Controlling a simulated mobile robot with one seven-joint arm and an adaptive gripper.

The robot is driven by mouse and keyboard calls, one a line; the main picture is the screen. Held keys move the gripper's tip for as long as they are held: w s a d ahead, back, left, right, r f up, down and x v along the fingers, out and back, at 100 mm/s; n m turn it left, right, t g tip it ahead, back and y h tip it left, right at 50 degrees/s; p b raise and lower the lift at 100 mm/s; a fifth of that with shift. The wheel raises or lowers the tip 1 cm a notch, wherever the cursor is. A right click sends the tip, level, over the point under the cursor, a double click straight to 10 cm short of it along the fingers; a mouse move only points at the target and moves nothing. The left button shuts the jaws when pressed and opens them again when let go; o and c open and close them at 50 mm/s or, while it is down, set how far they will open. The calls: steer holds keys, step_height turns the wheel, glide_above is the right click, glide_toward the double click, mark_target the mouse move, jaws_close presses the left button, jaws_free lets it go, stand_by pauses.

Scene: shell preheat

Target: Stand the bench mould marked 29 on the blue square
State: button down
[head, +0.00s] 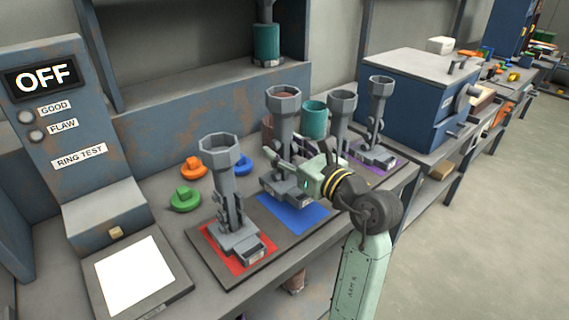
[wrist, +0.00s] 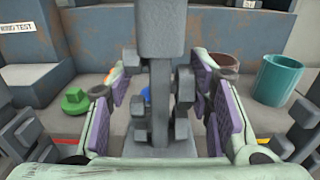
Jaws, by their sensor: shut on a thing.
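My gripper (head: 303,180) is shut on a grey mould (head: 283,122) with a flared cup top. The wrist view shows this mould's upright stem (wrist: 160,85) between the purple finger pads. Its base is over the back part of the blue square (head: 292,214), whose front part shows bare. I cannot tell whether the base touches the square. The mould looks upright. Its number is too small to read. Similar grey moulds stand on the red square (head: 212,240) and by the purple square (head: 385,166); one more (head: 342,103) is partly hidden behind my gripper.
Green (head: 185,200), orange (head: 193,167) and blue (head: 243,163) knobbed pieces lie behind the moulds. A teal pot (head: 314,117) stands further back. A ring test stand with a white plate (head: 133,277) is at left. A blue box (head: 415,100) is at right.

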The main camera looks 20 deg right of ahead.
steer(key=shift+f, duration=1.75)
steer(key=shift+f, duration=0.1)
steer(key=shift+f, duration=0.15)
steer(key=c, duration=0.8)
jaws_free()
steer(key=shift+r, duration=0.25)
steer(key=b+v, duration=0.3)
steer(key=v, duration=0.9)
steer(key=shift+s, duration=0.1)
